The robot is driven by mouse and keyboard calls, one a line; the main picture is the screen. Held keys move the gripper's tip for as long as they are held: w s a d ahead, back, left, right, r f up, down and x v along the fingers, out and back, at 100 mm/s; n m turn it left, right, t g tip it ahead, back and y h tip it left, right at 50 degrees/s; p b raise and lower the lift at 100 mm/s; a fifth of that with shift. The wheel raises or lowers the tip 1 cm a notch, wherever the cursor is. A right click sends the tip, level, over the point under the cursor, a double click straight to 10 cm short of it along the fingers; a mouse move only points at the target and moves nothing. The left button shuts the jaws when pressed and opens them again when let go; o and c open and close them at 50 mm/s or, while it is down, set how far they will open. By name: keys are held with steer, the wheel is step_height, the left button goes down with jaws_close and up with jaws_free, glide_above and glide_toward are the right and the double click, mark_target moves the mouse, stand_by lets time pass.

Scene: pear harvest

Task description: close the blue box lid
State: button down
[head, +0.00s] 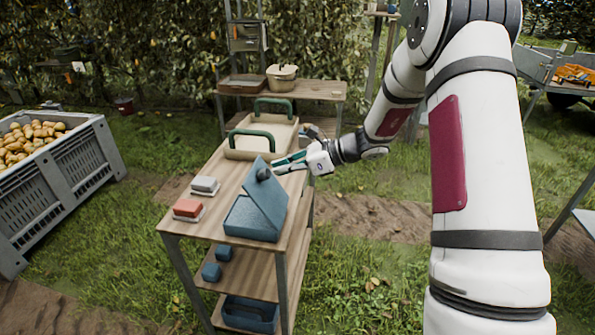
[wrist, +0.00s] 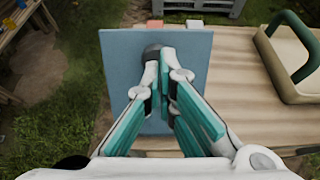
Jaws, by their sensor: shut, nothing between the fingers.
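The blue box (head: 245,224) stands on the near right end of the wooden table top. Its blue lid (head: 268,196) is open, tilted up steeply from the box. A dark round knob (head: 263,174) sits on the lid's face. My gripper (head: 273,167) is at the upper part of the lid, its fingers together and empty. In the wrist view the lid (wrist: 120,65) fills the space beyond my gripper (wrist: 167,54), and the fingertips overlap the knob (wrist: 151,52). I cannot tell whether they touch the lid. The inside of the box is mostly hidden.
A red block (head: 188,208) and a grey block (head: 205,185) lie left of the box. A crate of pears (head: 60,165) stands at the left. Grass is free right of the table.

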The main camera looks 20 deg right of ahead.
mark_target(254, 170)
steer(key=w+a+g+h, duration=0.1)
steer(key=a, duration=0.1)
steer(key=w+a+f+g+h, duration=0.1)
steer(key=a+h, duration=0.1)
steer(key=w+a+f+g+h+b, duration=0.1)
steer(key=w+a+h, duration=0.1)
steer(key=a, duration=0.1)
steer(key=w+a+f+g+h+b, duration=0.1)
steer(key=f, duration=0.1)
steer(key=w+a+f+g+h+b, duration=0.1)
steer(key=a+h, duration=0.1)
steer(key=w+a+f+h+b, duration=0.1)
steer(key=f, duration=0.1)
steer(key=shift+a+f+g+h, duration=0.3)
steer(key=shift+a+g+h, duration=0.05)
steer(key=shift+g+h, duration=0.05)
steer(key=shift+a+f+h+b, duration=0.15)
steer(key=shift+f+h+b, duration=0.15)
steer(key=shift+b, duration=0.15)
steer(key=shift+w+a+f+b, duration=0.15)
steer(key=shift+a+f+b, duration=0.25)
steer(key=shift+f, duration=0.3)
